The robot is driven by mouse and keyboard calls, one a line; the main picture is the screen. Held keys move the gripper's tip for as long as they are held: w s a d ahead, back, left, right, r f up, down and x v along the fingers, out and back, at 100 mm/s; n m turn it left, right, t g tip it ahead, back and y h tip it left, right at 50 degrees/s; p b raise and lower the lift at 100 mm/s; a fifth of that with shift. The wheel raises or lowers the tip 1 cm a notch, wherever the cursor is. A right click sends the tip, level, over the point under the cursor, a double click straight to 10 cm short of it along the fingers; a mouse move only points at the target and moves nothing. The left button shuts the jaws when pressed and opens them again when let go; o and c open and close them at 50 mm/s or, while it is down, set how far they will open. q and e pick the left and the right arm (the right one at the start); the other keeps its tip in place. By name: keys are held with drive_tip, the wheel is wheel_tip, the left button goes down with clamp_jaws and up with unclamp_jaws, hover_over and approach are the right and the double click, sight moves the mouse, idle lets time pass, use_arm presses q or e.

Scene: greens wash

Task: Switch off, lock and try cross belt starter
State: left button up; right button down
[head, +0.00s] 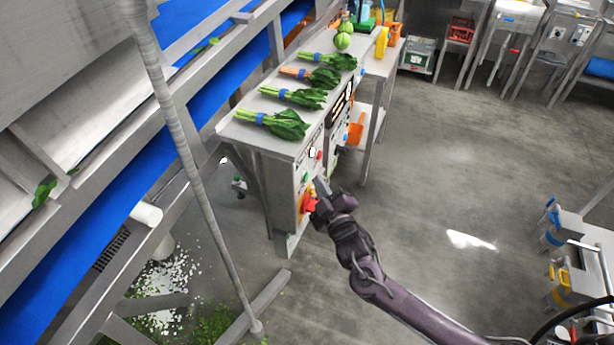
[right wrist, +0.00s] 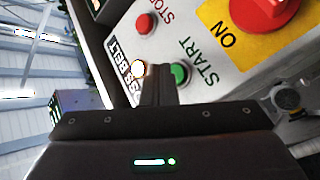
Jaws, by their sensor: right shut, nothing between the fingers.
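The cross belt starter (head: 285,185) is a grey box at the end of the steel bench. In the right wrist view its panel (right wrist: 215,90) carries a red STOP button (right wrist: 145,23), a green START button (right wrist: 180,72), a pale lit lamp (right wrist: 138,68) and a label partly reading "BELT". A red rotary handle (right wrist: 262,12) sits on a yellow plate marked ON; its upper part is cut off. My right gripper (right wrist: 160,68) is shut and empty, its tips beside the green button; I cannot tell whether they touch it. It also shows in the head view (head: 321,188). My left gripper is out of view.
Several bunches of greens (head: 290,97) lie on the bench (head: 245,133) above the starter. A blue conveyor (head: 60,255) runs along the left. A round grey fitting (right wrist: 289,98) sits at the panel's lower right.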

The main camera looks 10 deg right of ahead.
drive_tip(key=s+d, duration=0.1)
drive_tip(key=s+d+p, duration=0.1)
drive_tip(key=d+p, duration=0.1)
drive_tip(key=d, duration=0.1)
drive_tip(key=shift+s+d, duration=0.1)
drive_tip(key=shift+s, duration=0.3)
drive_tip(key=shift+f, duration=0.1)
idle(0.6)
